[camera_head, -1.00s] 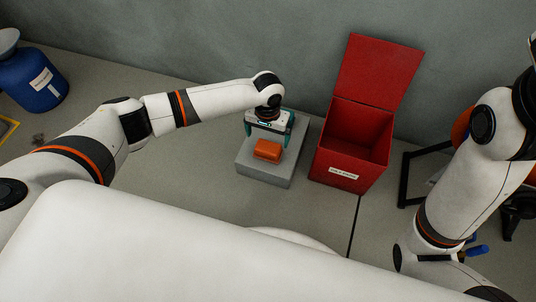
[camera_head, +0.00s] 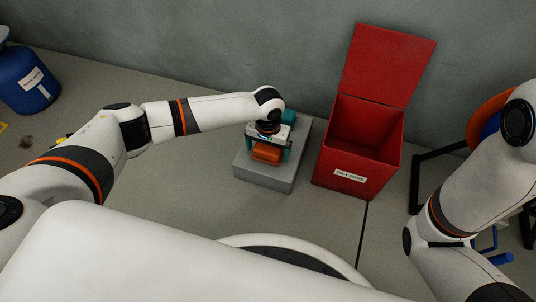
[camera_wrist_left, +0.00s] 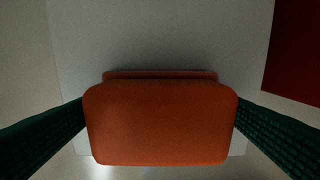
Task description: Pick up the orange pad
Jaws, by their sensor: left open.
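The orange pad (camera_head: 267,153) lies on top of a grey block (camera_head: 270,179) standing on the floor. My left gripper (camera_head: 268,158) points down over the pad, its two green fingers open on either side of it. In the left wrist view, the pad (camera_wrist_left: 160,123) fills the lower middle, between the ridged fingers at both edges. The fingers come close to its sides; I cannot tell whether they touch. My right arm shows at the right, but its gripper is outside the view.
A red bin (camera_head: 355,172) with its lid open stands just right of the block, against the grey wall. A blue container (camera_head: 27,80) is at the far left. An orange round object (camera_head: 486,118) and black frame parts are at the right, partly behind my right arm.

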